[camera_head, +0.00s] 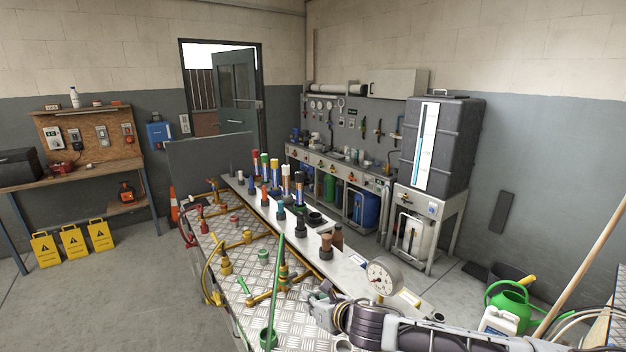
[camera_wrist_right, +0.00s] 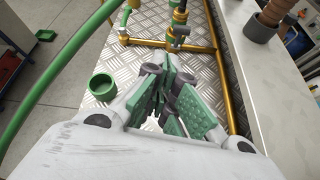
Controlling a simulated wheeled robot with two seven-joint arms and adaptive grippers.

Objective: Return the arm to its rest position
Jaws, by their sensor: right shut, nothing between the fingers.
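My right arm (camera_head: 400,330) reaches in from the lower right in the head view. Its gripper (camera_head: 318,302) is over the front part of the metal bench, near the gauge. In the right wrist view the green-padded fingers (camera_wrist_right: 170,85) are closed together with nothing between them. They are above the chequered plate, beside a brass pipe frame (camera_wrist_right: 215,60) and a small green cup (camera_wrist_right: 102,86). My left gripper is not in view.
A round gauge (camera_head: 383,277) stands close to my right arm. A thin green hose (camera_head: 274,290) rises left of the gripper. Several nozzles and fittings line the white shelf (camera_head: 345,275). A green watering can (camera_head: 513,305) and a wooden pole (camera_head: 585,265) are at right.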

